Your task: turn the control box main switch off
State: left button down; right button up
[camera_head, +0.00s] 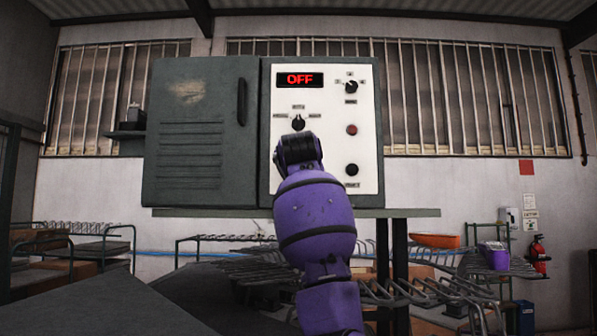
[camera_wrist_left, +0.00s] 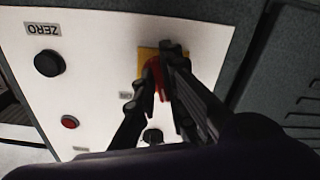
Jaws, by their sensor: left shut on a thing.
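The control box (camera_head: 208,170) has a white panel (camera_head: 325,170) on its right half. Its display (camera_head: 300,79) reads OFF in red. In the left wrist view, the main switch (camera_wrist_left: 153,72) is a red handle on a yellow plate (camera_wrist_left: 147,54). My left gripper (camera_wrist_left: 158,82) is shut on the red handle, with a dark finger on each side. In the head view, my purple arm and wrist (camera_head: 298,150) hide the main switch and the fingertips. My right gripper is in neither view.
The panel also has a selector knob (camera_head: 298,123) just above my wrist, another knob (camera_head: 351,87) at upper right, a red button (camera_head: 352,130) and a black ZERO button (camera_wrist_left: 49,63). The box stands on a narrow shelf (camera_head: 410,212). Metal racks stand behind and below.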

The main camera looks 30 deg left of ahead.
pick_arm(q)
jog(key=n, duration=0.5)
jog(key=shift+d+r, duration=0.15)
jog(key=shift+n, duration=0.3)
dwell(0.3)
jog(key=c, duration=1.8)
grip_release()
jog(key=v, duration=1.2)
